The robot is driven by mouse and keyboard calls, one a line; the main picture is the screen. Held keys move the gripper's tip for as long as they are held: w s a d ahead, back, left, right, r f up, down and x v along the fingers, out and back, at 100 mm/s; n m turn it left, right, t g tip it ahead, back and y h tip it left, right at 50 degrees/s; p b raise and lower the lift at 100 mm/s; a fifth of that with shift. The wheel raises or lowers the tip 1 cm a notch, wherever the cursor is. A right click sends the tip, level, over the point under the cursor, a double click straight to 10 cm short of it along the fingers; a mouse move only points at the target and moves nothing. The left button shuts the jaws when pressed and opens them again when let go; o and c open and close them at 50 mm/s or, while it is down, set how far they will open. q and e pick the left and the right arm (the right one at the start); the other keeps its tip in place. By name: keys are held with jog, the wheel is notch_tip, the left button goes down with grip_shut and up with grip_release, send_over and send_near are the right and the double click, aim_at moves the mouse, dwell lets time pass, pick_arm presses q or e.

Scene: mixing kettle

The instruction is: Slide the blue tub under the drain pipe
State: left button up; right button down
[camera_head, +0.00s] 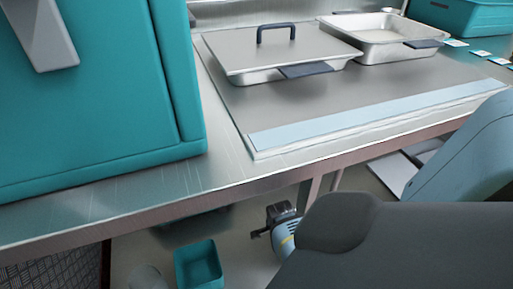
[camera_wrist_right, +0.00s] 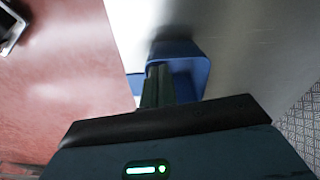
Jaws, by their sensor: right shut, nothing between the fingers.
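A small open tub (camera_head: 198,266) stands low beneath the counter in the head view, where it looks teal. In the right wrist view a blue tub (camera_wrist_right: 186,62) shows just beyond the fingertips; I take it for the same one. My right gripper (camera_head: 259,235) is to the right of the tub in the head view, apart from it. In the right wrist view my right gripper (camera_wrist_right: 160,68) is shut and empty, its fingers overlapping the tub's side; contact cannot be told. My left gripper is not in view. I cannot make out the drain pipe.
A metal counter (camera_head: 110,200) overhangs the tub. On it are a large teal box (camera_head: 100,90), a lidded pan (camera_head: 280,55) and an open pan (camera_head: 385,35). A pale rounded object (camera_head: 148,277) is left of the tub. Grey floor (camera_head: 240,250) lies between tub and gripper.

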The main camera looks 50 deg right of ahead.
jog(key=s+n, duration=0.1)
jog(key=s, duration=0.1)
jog(key=s+d+n, duration=0.1)
jog(key=s, duration=0.1)
jog(key=s+n+h, duration=0.1)
jog(key=s, duration=0.2)
jog(key=shift+d+r+g, duration=0.3)
jog(key=shift+d+r, duration=0.05)
jog(key=shift+d, duration=0.05)
jog(key=s+a+r+n, duration=0.4)
jog(key=s+a+n, duration=0.2)
jog(key=s, duration=0.3)
jog(key=s+a+r+n+g, duration=0.1)
jog(key=s+a+r+n, duration=0.4)
jog(key=s, duration=0.4)
jog(key=s+a+r+n, duration=0.3)
jog(key=s+a+n, duration=0.3)
jog(key=s+n, duration=0.25)
jog(key=w+a+f+n+t+y, duration=0.2)
jog(key=w+a+t+y, duration=0.1)
jog(key=w+a+t, duration=0.3)
jog(key=shift+a+t+y, duration=0.3)
jog(key=shift+a+t, duration=0.2)
jog(key=shift+t, duration=0.5)
jog(key=shift+s, duration=0.1)
